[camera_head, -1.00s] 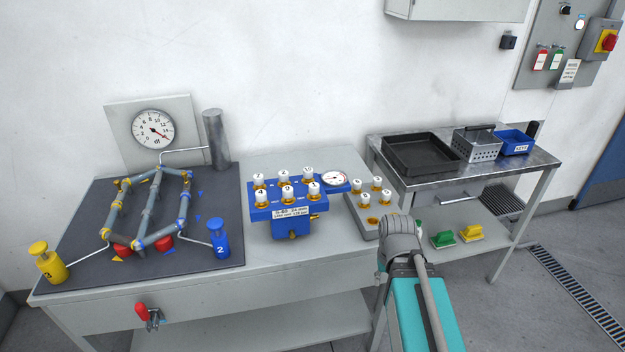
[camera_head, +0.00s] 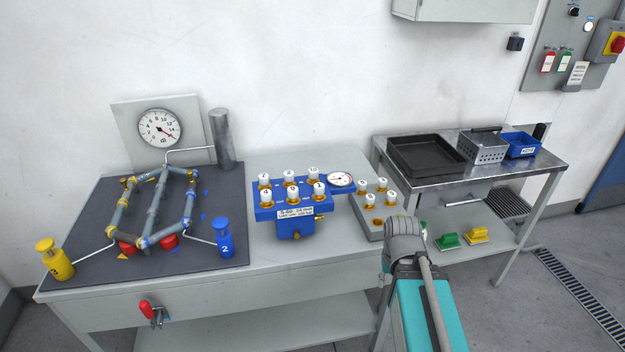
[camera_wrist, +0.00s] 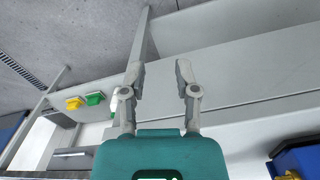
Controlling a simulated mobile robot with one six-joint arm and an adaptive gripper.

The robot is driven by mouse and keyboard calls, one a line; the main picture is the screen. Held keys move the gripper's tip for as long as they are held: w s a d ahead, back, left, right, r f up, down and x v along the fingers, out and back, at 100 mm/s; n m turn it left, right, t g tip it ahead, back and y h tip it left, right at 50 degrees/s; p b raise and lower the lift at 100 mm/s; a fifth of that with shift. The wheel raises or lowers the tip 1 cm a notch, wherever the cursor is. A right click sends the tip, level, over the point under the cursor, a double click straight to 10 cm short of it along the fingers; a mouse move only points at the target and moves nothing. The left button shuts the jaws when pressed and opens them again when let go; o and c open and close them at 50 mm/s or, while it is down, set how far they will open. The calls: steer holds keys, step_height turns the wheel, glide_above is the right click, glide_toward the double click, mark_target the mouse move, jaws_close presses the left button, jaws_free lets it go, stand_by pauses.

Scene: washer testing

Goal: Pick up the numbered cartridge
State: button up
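Several white-capped, brass-based numbered cartridges (camera_head: 292,194) stand upright in a blue block (camera_head: 265,214) on the middle of the bench. More numbered cartridges (camera_head: 370,201) stand in a grey holder (camera_head: 366,226) to its right. Most of the numbers are too small to read surely. In the wrist view my gripper (camera_wrist: 160,72) is open, with nothing between its fingers and the grey bench side behind them. In the head view my arm shows at the lower right, in front of the grey holder, and my fingertips are hidden. A blue block corner (camera_wrist: 300,162) shows in the wrist view.
A pipe rig (camera_head: 150,210) on a dark mat fills the bench's left, with yellow (camera_head: 54,259) and blue (camera_head: 224,238) bottles. A steel table (camera_head: 545,162) at the right bears a black tray (camera_head: 425,156), a perforated basket (camera_head: 484,147) and a blue bin (camera_head: 520,145).

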steer(key=o, duration=0.4)
steer(key=shift+w+r, duration=0.1)
steer(key=shift+r, duration=0.05)
steer(key=shift+o, duration=0.9)
steer(key=shift+w+a+r+p, duration=0.15)
steer(key=shift+w+r+p, duration=0.1)
steer(key=shift+p, duration=0.2)
step_height(320, 180, up, 30)
steer(key=n+p, duration=1.8)
steer(key=p, duration=1.2)
glide_above(314, 169)
steer(key=shift+f, duration=0.15)
steer(key=shift+f+b, duration=0.15)
steer(key=shift+b, duration=0.15)
step_height(314, 169, down, 8)
steer(key=b, duration=0.8)
steer(key=shift+f, duration=0.15)
steer(key=shift+f+b, duration=0.1)
steer(key=shift+b, duration=0.2)
